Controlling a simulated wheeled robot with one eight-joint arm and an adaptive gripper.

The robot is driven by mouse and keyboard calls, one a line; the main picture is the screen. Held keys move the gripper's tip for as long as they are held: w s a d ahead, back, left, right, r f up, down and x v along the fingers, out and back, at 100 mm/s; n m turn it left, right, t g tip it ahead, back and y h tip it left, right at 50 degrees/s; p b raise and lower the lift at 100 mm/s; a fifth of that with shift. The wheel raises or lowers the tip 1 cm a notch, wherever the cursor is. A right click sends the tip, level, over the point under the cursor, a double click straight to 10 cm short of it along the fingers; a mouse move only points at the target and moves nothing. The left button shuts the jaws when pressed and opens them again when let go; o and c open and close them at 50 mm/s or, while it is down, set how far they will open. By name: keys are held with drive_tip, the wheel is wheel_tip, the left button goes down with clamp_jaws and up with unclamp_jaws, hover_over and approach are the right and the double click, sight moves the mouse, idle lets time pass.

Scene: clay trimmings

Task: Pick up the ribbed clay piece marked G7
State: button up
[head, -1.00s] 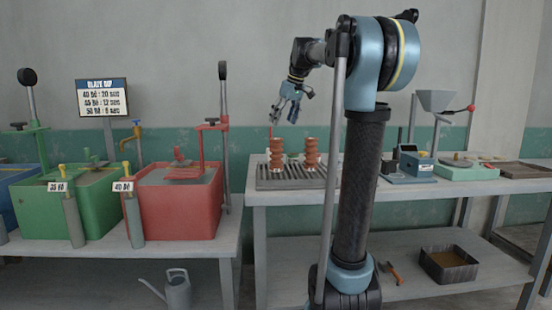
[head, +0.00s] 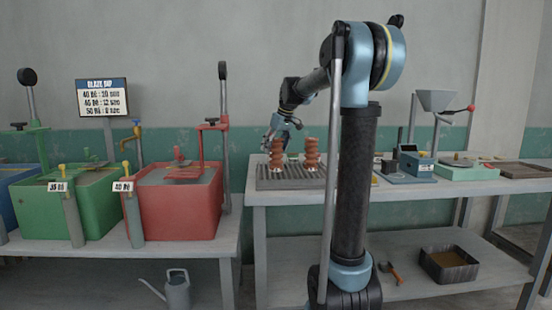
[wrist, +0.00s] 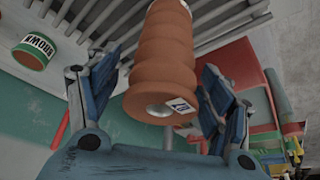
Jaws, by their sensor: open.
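Two orange-brown ribbed clay pieces stand upright on a slatted rack, one on the left (head: 277,155) and one on the right (head: 311,153). In the head view my gripper (head: 279,139) is at the upper part of the left piece, partly covering it. In the wrist view a ribbed clay piece (wrist: 165,55) fills the space between my open fingers (wrist: 157,80), one on each side. A small white tag (wrist: 183,105) sits near its end; it is tilted and seems to end in a 7. No firm grip shows. The right piece's marking is not visible.
The slatted rack (head: 262,184) lies on the grey bench (head: 300,197). A red tank (head: 215,200) stands to the left. A blue device (head: 416,165) and a green-edged tray (head: 470,173) are to the right. The wrist view shows a labelled can (wrist: 32,55) nearby.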

drive_tip(key=shift+x, duration=1.05)
drive_tip(key=c, duration=1.6)
drive_tip(key=shift+c, duration=0.2)
